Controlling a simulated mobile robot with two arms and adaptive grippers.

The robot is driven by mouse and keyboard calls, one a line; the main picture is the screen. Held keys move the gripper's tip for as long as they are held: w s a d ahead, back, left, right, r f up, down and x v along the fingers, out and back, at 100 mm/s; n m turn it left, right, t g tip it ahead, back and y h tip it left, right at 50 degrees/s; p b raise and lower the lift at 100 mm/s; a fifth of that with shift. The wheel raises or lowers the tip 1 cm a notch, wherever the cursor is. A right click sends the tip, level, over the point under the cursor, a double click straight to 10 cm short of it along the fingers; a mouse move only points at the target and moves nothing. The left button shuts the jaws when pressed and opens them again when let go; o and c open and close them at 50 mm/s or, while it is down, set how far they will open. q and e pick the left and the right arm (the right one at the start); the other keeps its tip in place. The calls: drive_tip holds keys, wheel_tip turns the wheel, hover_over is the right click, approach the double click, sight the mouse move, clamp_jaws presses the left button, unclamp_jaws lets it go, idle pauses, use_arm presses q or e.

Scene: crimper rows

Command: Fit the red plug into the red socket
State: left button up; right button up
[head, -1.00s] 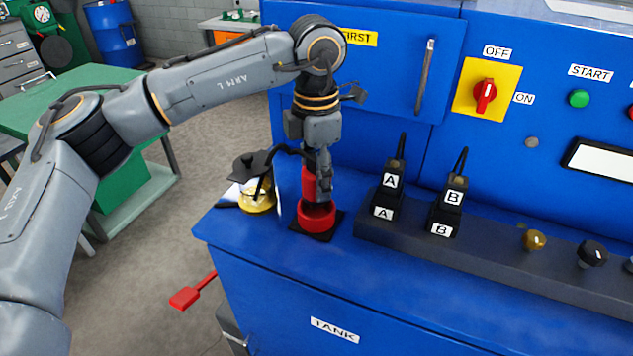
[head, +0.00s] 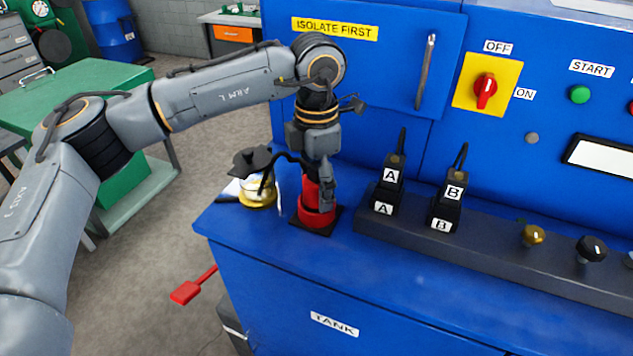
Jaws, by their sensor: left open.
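The red plug (head: 311,192) stands upright at the red socket (head: 316,217), its lower end inside or against the socket's ring; how deep it sits I cannot tell. The socket is on a black square base on the blue bench top, near its left corner. My left gripper (head: 322,192) points down at the plug, its fingers open and close beside it, partly hiding it. My right gripper is out of view.
A brass-and-glass item with a dark lid (head: 257,182) stands just left of the socket. Black plugs A (head: 388,182) and B (head: 449,200) stand in a dark rail (head: 480,245) to the right. The blue cabinet wall rises behind. The bench front strip is clear.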

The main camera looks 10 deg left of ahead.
use_arm(q)
drive_tip(key=shift+r, duration=0.35)
wheel_tip(320, 180, up, 12)
drive_tip(key=shift+f+b, duration=0.15)
drive_tip(key=shift+b, duration=0.8)
